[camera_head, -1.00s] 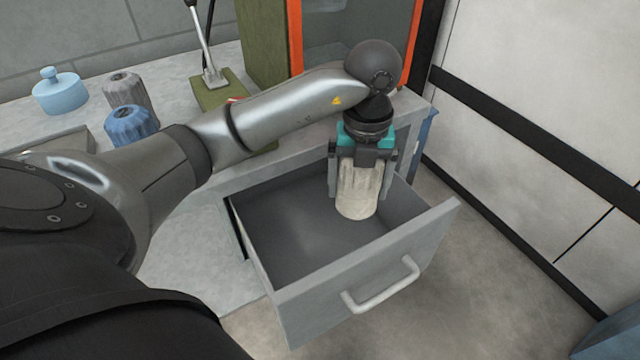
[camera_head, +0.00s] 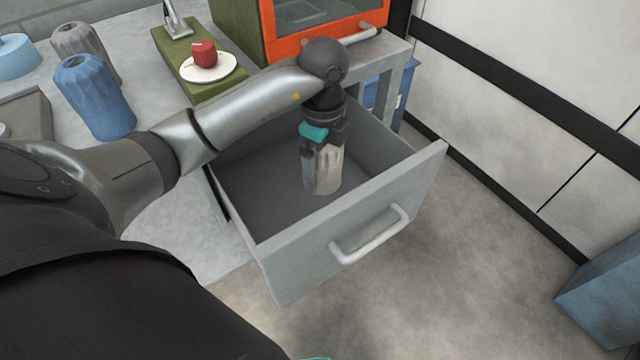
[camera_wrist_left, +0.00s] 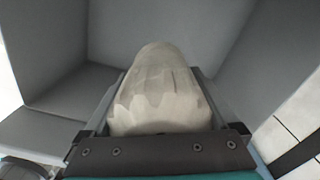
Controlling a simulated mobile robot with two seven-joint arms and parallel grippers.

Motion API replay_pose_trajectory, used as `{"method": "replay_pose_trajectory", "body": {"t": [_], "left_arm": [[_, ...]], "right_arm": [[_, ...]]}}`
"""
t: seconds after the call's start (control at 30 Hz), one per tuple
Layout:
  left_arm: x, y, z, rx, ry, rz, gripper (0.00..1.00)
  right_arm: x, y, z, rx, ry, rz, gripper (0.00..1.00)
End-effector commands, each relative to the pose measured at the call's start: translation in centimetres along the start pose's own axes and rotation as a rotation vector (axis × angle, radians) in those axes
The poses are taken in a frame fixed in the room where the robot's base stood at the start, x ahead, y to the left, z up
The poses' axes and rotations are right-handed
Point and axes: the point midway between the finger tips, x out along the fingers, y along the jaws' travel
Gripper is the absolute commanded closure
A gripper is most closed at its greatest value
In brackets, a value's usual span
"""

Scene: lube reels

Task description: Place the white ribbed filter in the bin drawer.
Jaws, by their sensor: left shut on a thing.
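The white ribbed filter (camera_head: 327,168) is upright in the head view, inside the open bin drawer (camera_head: 350,212). My left gripper (camera_head: 322,172) points down and is shut on the filter, with one finger along each side. In the left wrist view the filter (camera_wrist_left: 160,92) sits between the two fingers, with the grey drawer walls around it. Whether the filter's lower end touches the drawer floor I cannot tell.
A blue ribbed filter (camera_head: 95,98) and a grey one (camera_head: 82,47) stand on the bench at left. A green press with a red piece (camera_head: 204,53) and an orange-framed cabinet (camera_head: 322,38) stand behind the drawer. The drawer floor left of the gripper is clear.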

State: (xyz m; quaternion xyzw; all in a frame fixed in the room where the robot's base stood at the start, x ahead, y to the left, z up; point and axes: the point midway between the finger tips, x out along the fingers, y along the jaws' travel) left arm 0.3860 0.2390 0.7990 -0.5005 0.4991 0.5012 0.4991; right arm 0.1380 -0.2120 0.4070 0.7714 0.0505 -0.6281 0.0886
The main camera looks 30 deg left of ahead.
Motion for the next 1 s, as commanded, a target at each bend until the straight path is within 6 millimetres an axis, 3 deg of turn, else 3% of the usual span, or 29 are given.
{"method": "replay_pose_trajectory", "body": {"t": [0.1,0.6,1.0], "left_arm": [[2.1,0.0,0.0,0.001,0.001,0.001,0.77],[9.1,0.0,0.0,0.001,0.000,0.001,0.77],[11.4,0.0,0.0,0.002,0.000,-0.001,0.77]], "right_arm": [[-0.1,-0.7,-1.4,0.002,0.006,-0.008,0.50],[-3.0,-2.6,-6.1,0.010,0.015,-0.034,0.50],[-4.8,-3.1,-7.5,0.014,0.016,-0.043,0.50]]}}
